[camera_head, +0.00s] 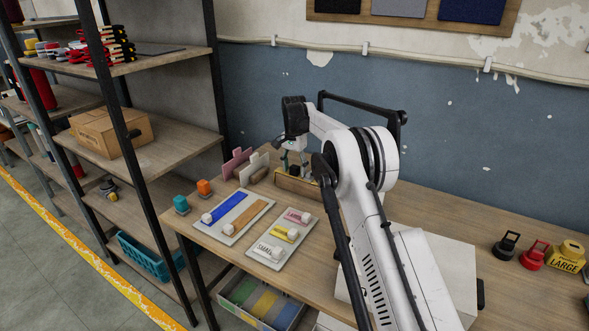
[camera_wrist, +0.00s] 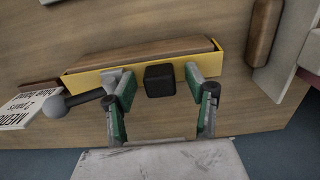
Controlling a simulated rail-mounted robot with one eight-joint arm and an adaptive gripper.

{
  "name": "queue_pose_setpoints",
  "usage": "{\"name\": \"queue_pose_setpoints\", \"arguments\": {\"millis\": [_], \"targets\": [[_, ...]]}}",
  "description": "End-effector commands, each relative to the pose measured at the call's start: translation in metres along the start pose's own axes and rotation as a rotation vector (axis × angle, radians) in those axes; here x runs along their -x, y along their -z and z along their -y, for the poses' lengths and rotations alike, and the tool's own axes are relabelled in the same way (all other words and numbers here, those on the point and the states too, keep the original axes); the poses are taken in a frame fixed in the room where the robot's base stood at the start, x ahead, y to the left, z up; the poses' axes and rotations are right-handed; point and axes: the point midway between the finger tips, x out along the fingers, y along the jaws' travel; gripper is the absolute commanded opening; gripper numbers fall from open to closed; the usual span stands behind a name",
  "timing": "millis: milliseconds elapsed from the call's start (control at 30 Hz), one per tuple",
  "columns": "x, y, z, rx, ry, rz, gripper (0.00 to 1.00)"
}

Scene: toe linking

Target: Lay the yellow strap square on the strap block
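A small yellow strip (camera_head: 281,233) with a white knob lies on the right-hand pale tray in the head view; I cannot tell whether it is the yellow strap. A long wooden block with a yellow side (camera_head: 292,186) lies at the back of the bench, and I cannot tell for sure that it is the strap block. It also shows in the wrist view (camera_wrist: 221,68), with a black cube (camera_wrist: 160,81) at its near side. My gripper (camera_wrist: 155,86) is open over this block, its fingers on either side of the cube, with gaps. In the head view my arm partly hides it.
The pale trays (camera_head: 226,238) hold blue, brown, pink and white pieces. Teal (camera_head: 181,204) and orange (camera_head: 204,187) items stand left. Upright plates (camera_head: 237,162) stand beside the block. A printed white card (camera_wrist: 30,108) lies left in the wrist view. Black, red and yellow weights (camera_head: 533,255) stand right.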

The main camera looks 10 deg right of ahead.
Motion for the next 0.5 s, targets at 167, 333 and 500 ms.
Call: {"name": "queue_pose_setpoints", "arguments": {"millis": [167, 333, 500], "targets": [[0.0, 0.0, 0.0, 0.0, 0.0, 0.0, 0.51], [0.006, 0.0, 0.0, 0.0, 0.0, 0.0, 0.51], [0.03, 0.0, 0.0, 0.0, 0.0, 0.0, 0.51]]}}
